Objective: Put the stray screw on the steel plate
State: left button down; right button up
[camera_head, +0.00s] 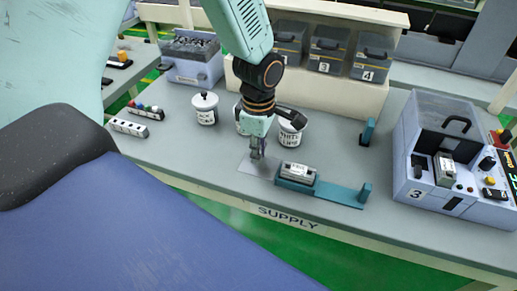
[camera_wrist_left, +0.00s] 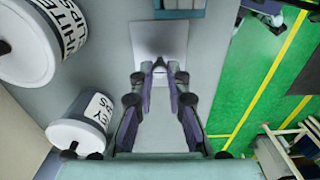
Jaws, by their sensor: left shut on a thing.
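My left gripper (camera_head: 257,153) reaches down over the steel plate (camera_head: 248,166), a thin grey square lying on the bench near its front edge. In the left wrist view the plate (camera_wrist_left: 150,36) lies under and beyond the fingertips (camera_wrist_left: 160,74). The fingers are closed in on a small dark piece (camera_wrist_left: 159,64) at their tips, which looks like the screw. It is mostly hidden by the fingers, and I cannot tell whether it touches the plate. My right gripper is out of view.
White lidded pots (camera_head: 204,108) stand behind and left of the gripper. A teal fixture (camera_head: 341,193) holding a small grey block (camera_head: 298,172) is just right of the plate. The bench's front edge is close.

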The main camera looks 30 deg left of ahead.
pick_arm(q)
jog(key=c, duration=1.5)
grip_release()
jog(key=shift+o, duration=0.9)
jog(key=shift+w, duration=0.1)
notch_tip(320, 180, up, 12)
jog(key=p, duration=0.1)
jog(key=shift+r, duration=0.15)
